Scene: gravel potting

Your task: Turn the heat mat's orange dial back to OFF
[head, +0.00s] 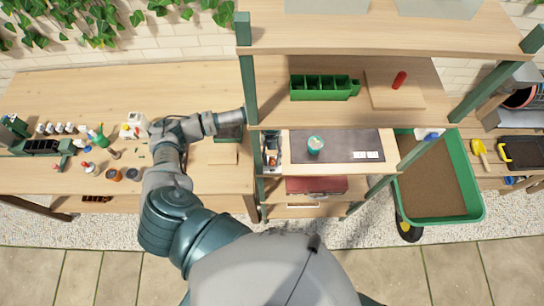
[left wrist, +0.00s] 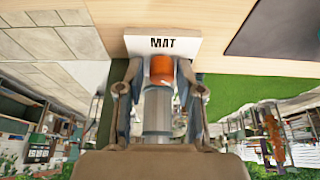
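The heat mat's control is a white plate marked MAT (left wrist: 162,44) in the left wrist view. Its orange dial (left wrist: 161,68) sits just below the lettering. My left gripper (left wrist: 160,72) reaches the dial, one finger on each side of it. I cannot tell whether the fingers touch the dial or leave a small gap. The dial's pointer and the OFF mark cannot be made out. In the head view the dark heat mat (head: 345,140) lies on the middle shelf. My left forearm passes behind the shelf post, and the left gripper (head: 271,152) shows small at the mat's left. My right gripper is not in view.
The upper shelf holds a green tray (head: 323,87) and hangs close above. The green post (head: 246,75) stands beside my forearm. A green wheelbarrow (head: 475,200) is at the right.

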